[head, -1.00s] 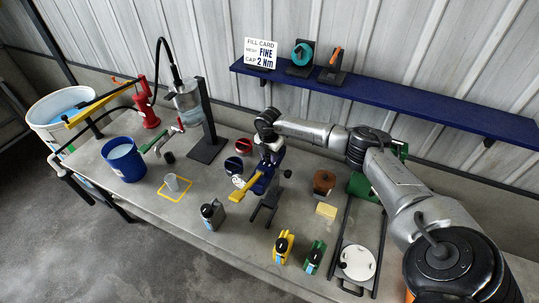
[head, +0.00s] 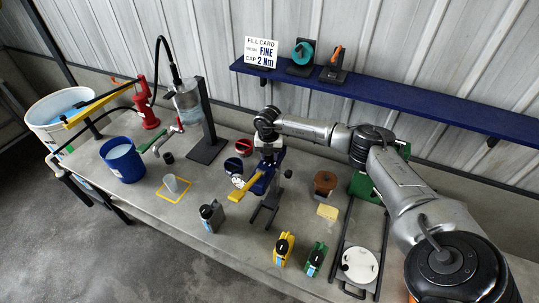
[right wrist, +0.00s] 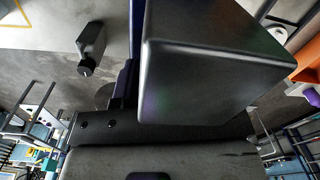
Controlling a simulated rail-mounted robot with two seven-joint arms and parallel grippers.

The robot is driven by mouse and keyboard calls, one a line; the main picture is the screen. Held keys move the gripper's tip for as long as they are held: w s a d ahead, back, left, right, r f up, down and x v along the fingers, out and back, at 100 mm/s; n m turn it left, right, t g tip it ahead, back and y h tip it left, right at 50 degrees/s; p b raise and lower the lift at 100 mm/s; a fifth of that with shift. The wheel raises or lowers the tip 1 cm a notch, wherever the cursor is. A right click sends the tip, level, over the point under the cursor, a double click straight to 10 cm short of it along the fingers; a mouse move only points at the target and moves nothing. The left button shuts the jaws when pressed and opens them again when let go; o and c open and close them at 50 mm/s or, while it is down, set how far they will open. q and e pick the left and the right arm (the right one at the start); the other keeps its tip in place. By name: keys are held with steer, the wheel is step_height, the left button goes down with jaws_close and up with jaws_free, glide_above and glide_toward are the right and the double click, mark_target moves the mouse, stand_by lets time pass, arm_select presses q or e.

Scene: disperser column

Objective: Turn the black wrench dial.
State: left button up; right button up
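A blue tool (head: 259,186) with a yellow handle (head: 239,195) rests on a dark stand (head: 262,213) in mid-bench. A small black knob (head: 288,173) shows at its right side; I cannot tell if this is the wrench dial. My right gripper (head: 267,154) is over the upper end of the blue tool, pointing down. Its fingertips are hidden against the tool, so contact and opening are unclear. In the right wrist view a large dark block (right wrist: 215,65) fills the centre, with a strip of blue beside it. My left gripper is not in view.
Grey (head: 211,217), yellow (head: 284,248) and green (head: 315,259) containers stand along the front. A brown cylinder (head: 325,181) and yellow block (head: 327,212) are to the right. A blue bucket (head: 123,161) stands left. The blue shelf (head: 420,106) runs behind my right arm.

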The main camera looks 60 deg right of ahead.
steer(key=o, duration=0.5)
steer(key=shift+c, duration=0.2)
step_height(320, 180, up, 14)
steer(key=b, duration=0.2)
steer(key=shift+w+b, duration=0.2)
steer(key=shift+b, duration=0.1)
steer(key=shift+a+f, duration=0.1)
steer(key=shift+f, duration=0.1)
